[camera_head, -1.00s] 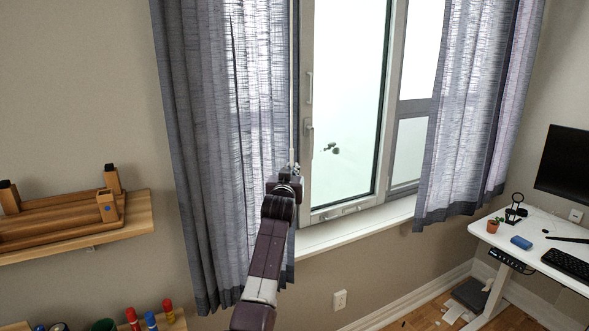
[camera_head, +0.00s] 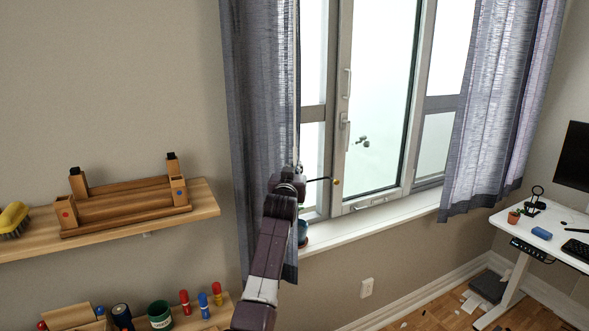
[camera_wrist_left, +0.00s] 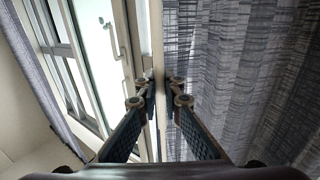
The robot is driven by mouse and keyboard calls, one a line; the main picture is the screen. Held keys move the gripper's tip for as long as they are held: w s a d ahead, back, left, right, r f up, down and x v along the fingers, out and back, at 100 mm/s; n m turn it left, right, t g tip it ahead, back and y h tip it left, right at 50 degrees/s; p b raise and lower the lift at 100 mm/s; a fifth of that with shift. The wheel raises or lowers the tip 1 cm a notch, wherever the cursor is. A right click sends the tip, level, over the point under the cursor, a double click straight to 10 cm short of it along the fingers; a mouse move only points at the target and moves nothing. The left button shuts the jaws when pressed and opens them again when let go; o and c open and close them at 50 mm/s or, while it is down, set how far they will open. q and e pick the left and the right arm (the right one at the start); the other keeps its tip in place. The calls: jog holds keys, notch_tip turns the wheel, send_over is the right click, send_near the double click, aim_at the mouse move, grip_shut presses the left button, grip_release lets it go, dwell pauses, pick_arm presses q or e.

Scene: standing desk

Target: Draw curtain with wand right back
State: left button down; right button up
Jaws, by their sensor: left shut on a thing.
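The left grey-violet curtain (camera_head: 255,120) hangs bunched in narrow folds at the left side of the window. Its wand, a thin pale rod (camera_head: 298,125), hangs upright along the curtain's inner edge. My left gripper (camera_head: 297,172) is shut on the wand low down, in front of the curtain's edge. In the left wrist view the fingers (camera_wrist_left: 160,88) close around the wand (camera_wrist_left: 157,40), with the curtain (camera_wrist_left: 230,75) to the right and the window to the left. The right curtain (camera_head: 497,100) hangs at the window's right side. My right gripper is out of view.
The window (camera_head: 380,90) and white sill (camera_head: 375,221) lie right of my arm. A blue pot (camera_head: 302,232) stands on the sill, partly hidden. A wooden shelf (camera_head: 208,203) is on the left wall. A white desk (camera_head: 545,220) stands at the right.

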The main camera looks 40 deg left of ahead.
pick_arm(q)
jog(key=shift+a+f, duration=0.1)
jog(key=shift+f, duration=0.1)
jog(key=c, duration=2.1)
grip_release()
jog(key=shift+s, duration=0.2)
jog(key=shift+a+r, duration=0.1)
jog(key=shift+r, duration=0.05)
jog(key=v, duration=1.2)
